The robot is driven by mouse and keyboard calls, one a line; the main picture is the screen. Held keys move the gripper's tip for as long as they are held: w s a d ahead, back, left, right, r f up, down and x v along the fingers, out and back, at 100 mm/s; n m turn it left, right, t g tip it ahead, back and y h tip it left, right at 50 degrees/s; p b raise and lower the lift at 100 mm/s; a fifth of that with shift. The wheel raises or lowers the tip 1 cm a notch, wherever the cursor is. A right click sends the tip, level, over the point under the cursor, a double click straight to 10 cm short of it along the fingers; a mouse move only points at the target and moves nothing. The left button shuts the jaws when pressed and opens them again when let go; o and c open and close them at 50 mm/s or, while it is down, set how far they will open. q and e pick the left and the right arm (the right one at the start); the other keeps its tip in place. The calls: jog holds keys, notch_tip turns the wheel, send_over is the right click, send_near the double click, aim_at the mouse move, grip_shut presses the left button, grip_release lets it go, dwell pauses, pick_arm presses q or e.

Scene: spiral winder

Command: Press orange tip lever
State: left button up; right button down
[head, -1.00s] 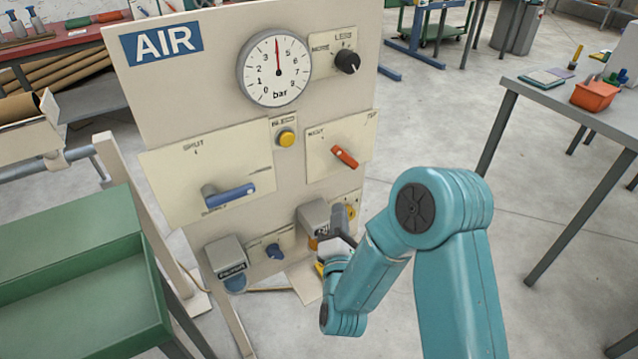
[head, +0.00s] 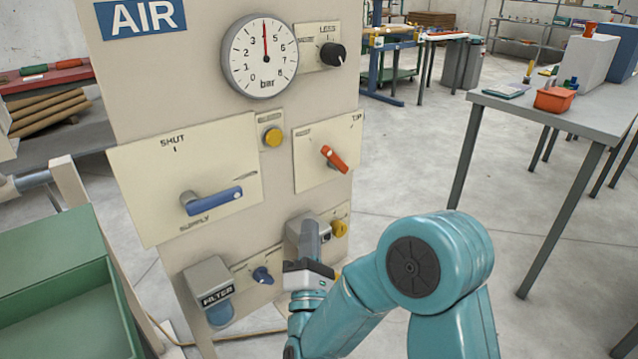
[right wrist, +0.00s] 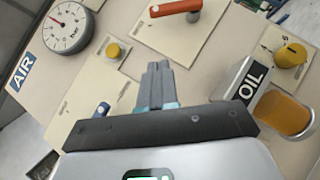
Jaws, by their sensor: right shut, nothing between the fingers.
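The orange lever (head: 334,159) is on a cream plate on the panel's right side, below the gauge; the plate is partly marked "TIP". It slants from upper left to lower right. In the right wrist view the orange lever (right wrist: 176,8) is at the top, beyond the fingers. My right gripper (head: 309,236) is shut and empty, below the orange lever in the head view and in front of the panel by the oil unit. In the right wrist view its closed fingers (right wrist: 158,80) point up toward the lever's plate, apart from the lever. My left gripper is not in view.
The air panel (head: 215,110) also carries a gauge (head: 260,56), black knob (head: 333,54), yellow button (head: 273,137), blue supply lever (head: 212,201), small blue knob (head: 262,275) and filter (head: 210,285). The oil unit (right wrist: 265,105) lies right of my fingers. A green tray (head: 60,275) stands at left.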

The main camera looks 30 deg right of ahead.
aim_at(323, 154)
dwell(0.3)
jog(key=s+d+r+x, duration=0.1)
jog(key=s+x, duration=0.1)
jog(key=x, duration=1)
jog(key=shift+w+d+r+p, duration=0.3)
jog(key=shift+w+d+p, duration=0.15)
jog(key=shift+d, duration=0.1)
jog(key=shift+r, duration=0.1)
